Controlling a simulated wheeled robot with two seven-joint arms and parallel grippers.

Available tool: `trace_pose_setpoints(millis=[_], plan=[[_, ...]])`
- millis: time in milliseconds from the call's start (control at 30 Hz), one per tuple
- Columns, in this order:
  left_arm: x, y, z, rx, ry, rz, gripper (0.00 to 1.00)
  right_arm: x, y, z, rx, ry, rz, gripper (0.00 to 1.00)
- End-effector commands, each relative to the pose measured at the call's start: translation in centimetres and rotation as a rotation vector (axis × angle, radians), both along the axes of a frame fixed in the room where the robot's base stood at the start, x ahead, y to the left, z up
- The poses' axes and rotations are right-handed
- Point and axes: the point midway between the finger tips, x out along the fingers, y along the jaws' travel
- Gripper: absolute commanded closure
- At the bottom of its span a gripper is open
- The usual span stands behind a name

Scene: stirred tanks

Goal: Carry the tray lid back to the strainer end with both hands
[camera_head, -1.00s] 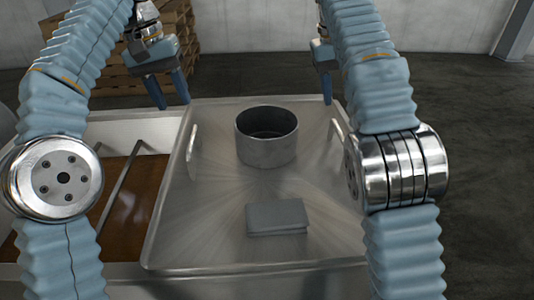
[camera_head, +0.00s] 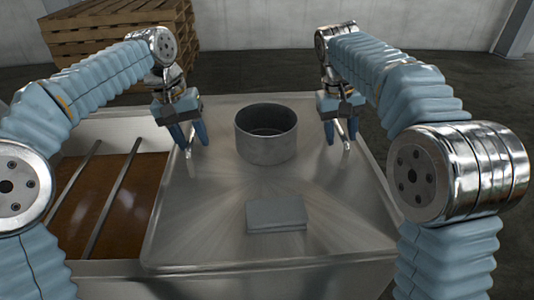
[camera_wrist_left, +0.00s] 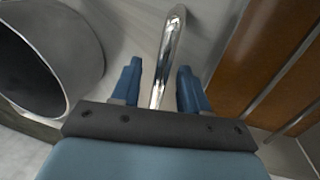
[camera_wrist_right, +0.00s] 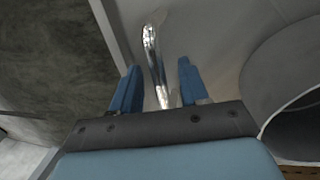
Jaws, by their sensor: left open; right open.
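My right gripper (camera_head: 340,135) is open over the right handle. That handle (camera_wrist_right: 154,55) shows between the fingers in the right wrist view. Neither pair of fingers is closed on a handle.
Left of the lid is an open trough (camera_head: 75,262) with brown liquid (camera_head: 105,205) and metal bars (camera_head: 112,205) across it. Wooden pallets (camera_head: 115,30) are stacked behind at the left. The dark floor at the right is clear.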

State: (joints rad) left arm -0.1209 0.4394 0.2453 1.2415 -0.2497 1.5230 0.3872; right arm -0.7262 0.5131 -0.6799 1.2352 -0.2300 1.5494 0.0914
Motion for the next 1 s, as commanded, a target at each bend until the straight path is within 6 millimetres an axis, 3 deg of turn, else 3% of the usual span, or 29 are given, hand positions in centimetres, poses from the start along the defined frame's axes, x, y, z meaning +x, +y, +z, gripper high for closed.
trace_pose_setpoints(millis=[200,533,567,833,1000], plan=[[0.0,-0.4,-1.8,0.0,0.0,-0.001,0.56,0.0,-0.3,-1.8,0.0,0.0,0.0,0.56],[0.0,-0.4,-2.1,0.0,0.0,-0.001,0.56,0.0,-0.4,-2.1,0.0,0.0,0.0,0.56],[0.0,-0.4,-2.1,0.0,0.0,-0.001,0.57,0.0,-0.4,-2.1,0.0,0.0,0.0,0.57],[0.0,-0.4,-2.1,0.0,0.0,-0.001,0.99,0.0,-0.4,-2.1,0.0,0.0,0.0,0.98],[0.0,-0.4,-2.1,0.0,0.0,0.0,1.0,0.0,-0.4,-2.1,0.0,0.0,0.0,1.0]])
